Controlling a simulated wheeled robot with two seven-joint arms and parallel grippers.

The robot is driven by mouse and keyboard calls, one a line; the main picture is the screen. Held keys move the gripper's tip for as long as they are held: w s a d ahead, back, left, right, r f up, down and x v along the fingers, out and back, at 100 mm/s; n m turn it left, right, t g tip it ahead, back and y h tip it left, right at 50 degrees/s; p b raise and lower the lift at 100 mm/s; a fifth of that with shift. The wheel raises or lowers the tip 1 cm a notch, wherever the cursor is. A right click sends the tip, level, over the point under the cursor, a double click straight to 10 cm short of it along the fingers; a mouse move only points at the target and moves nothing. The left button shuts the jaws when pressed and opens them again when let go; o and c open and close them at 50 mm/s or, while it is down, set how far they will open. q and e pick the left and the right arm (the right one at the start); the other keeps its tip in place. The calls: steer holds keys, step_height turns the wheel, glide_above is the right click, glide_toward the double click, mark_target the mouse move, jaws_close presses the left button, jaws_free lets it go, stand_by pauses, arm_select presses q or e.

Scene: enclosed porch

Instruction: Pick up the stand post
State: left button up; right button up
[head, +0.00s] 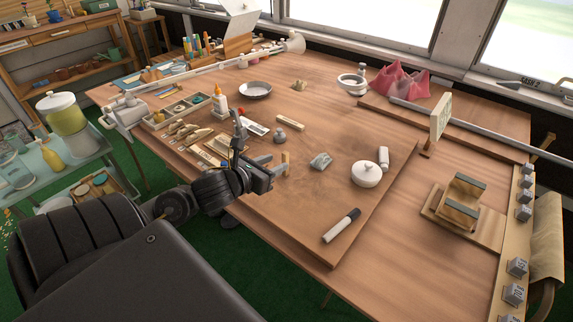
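A short pale wooden post (285,162) stands on the large wooden board near the middle of the table; I take it to be the stand post. My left gripper (245,150) is black and comes in from the lower left, just left of the post. A dark finger points upward in front of the tools. The gripper's own parts overlap, so its opening is unclear, and I cannot tell whether it touches the post. A small wooden block (290,122) lies farther back. My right gripper is not in view.
A wooden organiser tray (150,122) lies left. The board's front is mostly clear.

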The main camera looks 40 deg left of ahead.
mark_target(283, 159)
arm_select(q)
steer(key=shift+w, duration=0.3)
steer(key=shift+w+f, duration=0.15)
steer(key=shift+w, duration=0.3)
steer(key=p+x, duration=0.1)
steer(key=x, duration=0.3)
steer(key=shift+w+f, duration=0.15)
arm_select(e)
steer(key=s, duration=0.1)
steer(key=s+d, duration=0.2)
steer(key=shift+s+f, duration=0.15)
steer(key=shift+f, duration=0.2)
arm_select(q)
jaws_close()
